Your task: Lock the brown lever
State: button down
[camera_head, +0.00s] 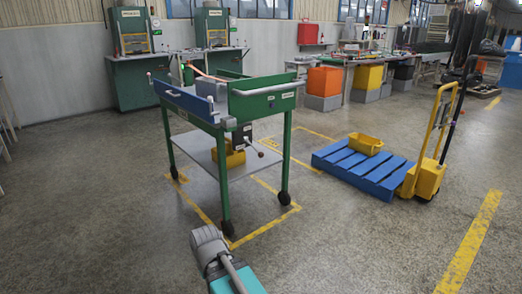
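A green-framed wheeled cart (227,176) stands in the middle of the view. A small dark box (242,137) is fixed under its top at the right front. A short lever (255,148) with a dark reddish-brown knob sticks out from the box, slanting down to the right. It may be the brown lever; it is too small to tell its lock position. Part of my arm, grey and teal, shows at the bottom edge, well short of the cart. No gripper fingers are visible.
A yellow bin (229,155) sits on the cart's lower shelf (205,160). A blue pallet (352,172) with a yellow tray (366,144) and a yellow pallet jack (428,178) stand at the right. Workbenches line the back. The floor in front of the cart is clear.

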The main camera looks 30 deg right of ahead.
aim_at(260, 154)
jog(key=k, duration=0.65)
jog(key=z, duration=0.4)
jog(key=i, duration=1.6)
jog(key=u, duration=0.55)
